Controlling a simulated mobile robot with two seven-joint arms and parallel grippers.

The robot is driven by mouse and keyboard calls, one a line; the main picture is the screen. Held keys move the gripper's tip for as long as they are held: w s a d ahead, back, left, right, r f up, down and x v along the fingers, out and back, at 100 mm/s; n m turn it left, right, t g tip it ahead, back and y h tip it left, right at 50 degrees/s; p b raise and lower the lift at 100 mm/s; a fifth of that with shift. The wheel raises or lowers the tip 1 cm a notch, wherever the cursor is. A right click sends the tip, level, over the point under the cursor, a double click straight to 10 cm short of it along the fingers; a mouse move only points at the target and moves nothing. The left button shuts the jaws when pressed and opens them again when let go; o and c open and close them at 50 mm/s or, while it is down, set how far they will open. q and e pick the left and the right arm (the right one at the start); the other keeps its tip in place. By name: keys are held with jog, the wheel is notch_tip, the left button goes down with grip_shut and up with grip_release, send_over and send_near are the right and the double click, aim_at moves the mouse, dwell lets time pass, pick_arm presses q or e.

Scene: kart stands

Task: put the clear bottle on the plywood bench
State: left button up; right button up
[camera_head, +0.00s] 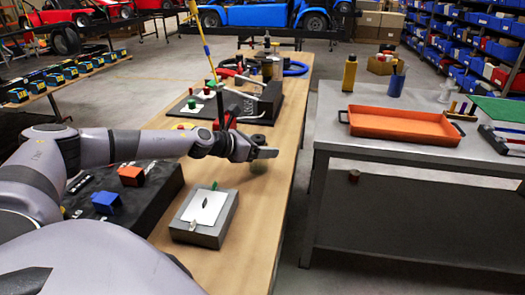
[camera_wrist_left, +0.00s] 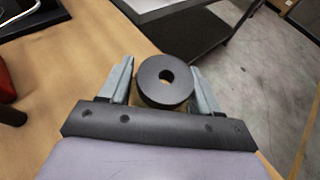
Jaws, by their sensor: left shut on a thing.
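My left gripper (camera_head: 262,150) is above the plywood bench (camera_head: 250,226), near its right edge. In the left wrist view, the left gripper (camera_wrist_left: 165,92) has its two fingers on either side of a dark round thing with a hole in its middle (camera_wrist_left: 152,92), and is shut on it. This thing also shows as a small dark disc at the gripper in the head view (camera_head: 258,139). A faint dark patch lies on the wood below it. I cannot make out a clear bottle for certain. My right gripper is out of view.
A grey box with a white top (camera_head: 204,217) stands on the plywood bench in front of the gripper. The plywood around the gripper is mostly bare.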

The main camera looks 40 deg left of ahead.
pick_arm(q)
jog(key=shift+f, duration=0.15)
jog(key=o, duration=1.1)
jog(key=shift+c, duration=0.2)
